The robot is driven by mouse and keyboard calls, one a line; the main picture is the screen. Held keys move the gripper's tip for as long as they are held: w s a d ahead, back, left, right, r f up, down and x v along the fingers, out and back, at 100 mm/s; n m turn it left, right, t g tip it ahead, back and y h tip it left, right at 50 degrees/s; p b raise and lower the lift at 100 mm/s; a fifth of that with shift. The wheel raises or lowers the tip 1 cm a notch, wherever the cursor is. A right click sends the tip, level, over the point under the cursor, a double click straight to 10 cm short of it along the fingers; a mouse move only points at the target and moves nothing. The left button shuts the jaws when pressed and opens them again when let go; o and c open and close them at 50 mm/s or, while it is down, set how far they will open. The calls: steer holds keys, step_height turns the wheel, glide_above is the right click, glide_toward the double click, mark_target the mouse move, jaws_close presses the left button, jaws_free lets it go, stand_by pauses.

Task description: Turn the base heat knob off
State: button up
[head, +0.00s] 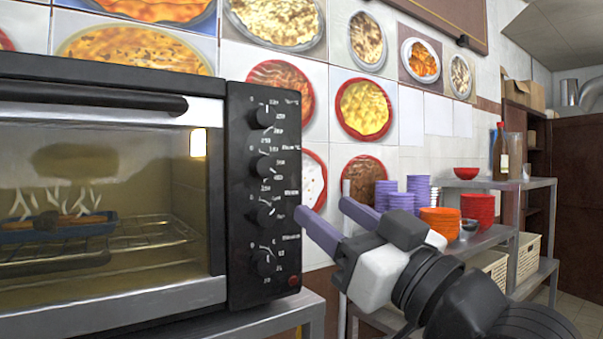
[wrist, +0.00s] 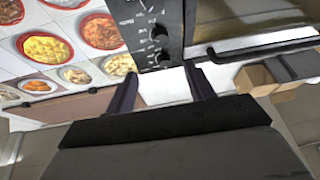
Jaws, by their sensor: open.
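The oven's black control panel (head: 264,190) carries a column of several dark knobs with small white markings. The markings are too small to read, so I cannot tell which is the base heat knob. The knobs are the top one (head: 263,116), the second (head: 264,166), the third (head: 265,213) and the bottom one (head: 264,262). My gripper (head: 322,208) is open and empty, right of the panel at about the third knob's height. In the wrist view, my gripper (wrist: 160,88) has its fingers apart, with the panel (wrist: 140,32) and some knobs beyond them. No contact shows.
The oven (head: 110,190) has a glass door, a lit interior and a long handle (head: 95,98); a tray (head: 55,230) is inside. A metal shelf (head: 480,240) at right holds purple cups (head: 400,200), orange bowls (head: 440,222) and a bottle (head: 500,155). Food pictures cover the wall.

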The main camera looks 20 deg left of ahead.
mark_target(268, 167)
steer(key=p+x, duration=0.3)
steer(key=x, duration=1)
steer(key=shift+a+r+p, duration=0.1)
steer(key=shift+a+p, duration=0.2)
steer(key=shift+p, duration=0.1)
steer(key=c, duration=1)
steer(key=shift+o, duration=0.2)
